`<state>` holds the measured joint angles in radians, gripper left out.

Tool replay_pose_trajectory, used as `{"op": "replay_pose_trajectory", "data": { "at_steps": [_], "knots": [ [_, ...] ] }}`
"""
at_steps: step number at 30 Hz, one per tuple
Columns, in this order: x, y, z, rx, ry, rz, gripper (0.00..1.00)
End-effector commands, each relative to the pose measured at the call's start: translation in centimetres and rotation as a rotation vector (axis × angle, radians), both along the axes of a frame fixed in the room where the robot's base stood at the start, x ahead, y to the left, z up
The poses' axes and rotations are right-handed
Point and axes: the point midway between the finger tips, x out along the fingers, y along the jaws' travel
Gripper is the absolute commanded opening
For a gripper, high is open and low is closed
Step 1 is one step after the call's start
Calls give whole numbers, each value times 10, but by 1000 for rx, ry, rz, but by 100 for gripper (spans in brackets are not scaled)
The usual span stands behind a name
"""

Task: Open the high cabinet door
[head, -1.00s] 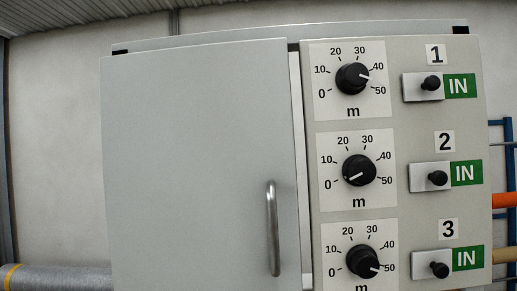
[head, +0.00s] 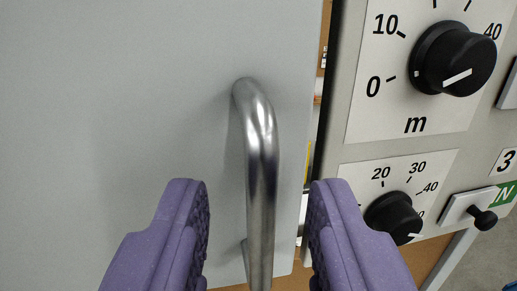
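The high cabinet door (head: 120,90) is a flat light-grey panel filling the left of the view. Its vertical steel bar handle (head: 261,170) stands near the right edge of the door. My gripper (head: 258,205) has two purple fingers, one on each side of the handle's lower part. The fingers are open, with clear space between each finger and the bar. A narrow gap runs along the door's right edge, with brown surfaces showing through it. The handle's lower end is partly out of view.
Right of the gap is a control panel with black dials (head: 453,58) and a smaller-looking lower dial (head: 394,215). A black knob (head: 482,220) on a white plate is at the far right. My right finger is close to the panel's left edge.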

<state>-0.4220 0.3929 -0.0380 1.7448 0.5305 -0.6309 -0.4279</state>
Motion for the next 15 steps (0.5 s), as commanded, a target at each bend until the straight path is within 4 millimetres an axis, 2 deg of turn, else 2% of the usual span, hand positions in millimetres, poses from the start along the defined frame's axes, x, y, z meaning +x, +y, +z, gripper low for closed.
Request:
{"op": "replay_pose_trajectory", "data": {
  "at_steps": [3,11,15],
  "knots": [
    [9,0,0,0,1,0,38],
    [10,0,0,1,0,0,38],
    [10,0,0,1,0,0,6]
  ]
}}
